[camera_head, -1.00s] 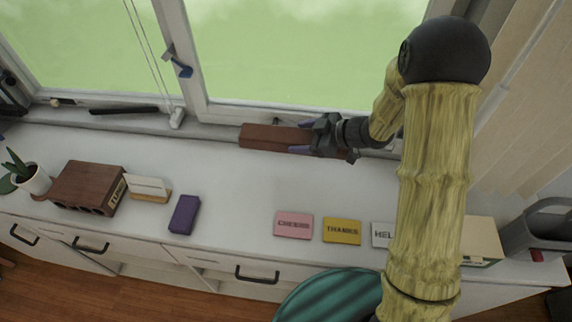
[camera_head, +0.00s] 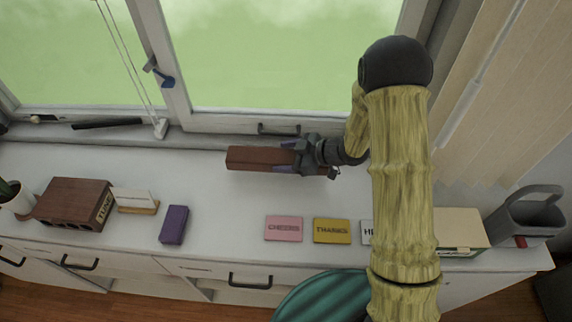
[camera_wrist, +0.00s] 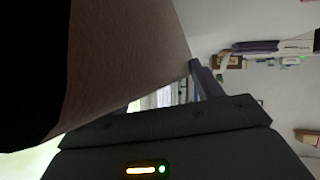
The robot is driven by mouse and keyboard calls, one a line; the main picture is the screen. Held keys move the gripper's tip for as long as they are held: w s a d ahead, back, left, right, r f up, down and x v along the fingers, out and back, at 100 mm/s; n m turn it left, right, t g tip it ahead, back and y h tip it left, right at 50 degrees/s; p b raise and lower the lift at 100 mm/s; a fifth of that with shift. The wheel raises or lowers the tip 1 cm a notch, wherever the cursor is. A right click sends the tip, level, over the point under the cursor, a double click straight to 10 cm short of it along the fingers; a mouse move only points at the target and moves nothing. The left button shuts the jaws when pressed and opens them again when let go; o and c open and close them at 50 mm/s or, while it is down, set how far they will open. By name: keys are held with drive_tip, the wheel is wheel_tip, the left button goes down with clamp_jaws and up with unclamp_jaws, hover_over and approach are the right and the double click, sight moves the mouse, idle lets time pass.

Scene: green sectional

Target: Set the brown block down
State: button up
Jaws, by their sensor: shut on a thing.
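The brown block (camera_head: 258,158) is a long reddish-brown bar, lying crosswise in the head view above the back part of the white counter (camera_head: 200,195), near the window sill. My gripper (camera_head: 290,157) is shut on its right part, with purple-grey fingers on either side. In the wrist view the block (camera_wrist: 130,60) fills the upper left, close to the camera, and a finger (camera_wrist: 205,78) shows beside it. I cannot tell whether the block's underside touches the counter.
A purple block (camera_head: 174,225), pink card (camera_head: 283,228) and yellow card (camera_head: 331,231) lie along the front. A brown box (camera_head: 72,203) and a small card stand (camera_head: 135,200) are at left. A grey watering can (camera_head: 527,215) is at far right. The counter's middle is clear.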

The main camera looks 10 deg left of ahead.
drive_tip(key=shift+f, duration=2.05)
drive_tip(key=shift+f, duration=0.15)
drive_tip(key=o, duration=1.1)
drive_tip(key=b+v, duration=0.1)
drive_tip(key=v, duration=1.1)
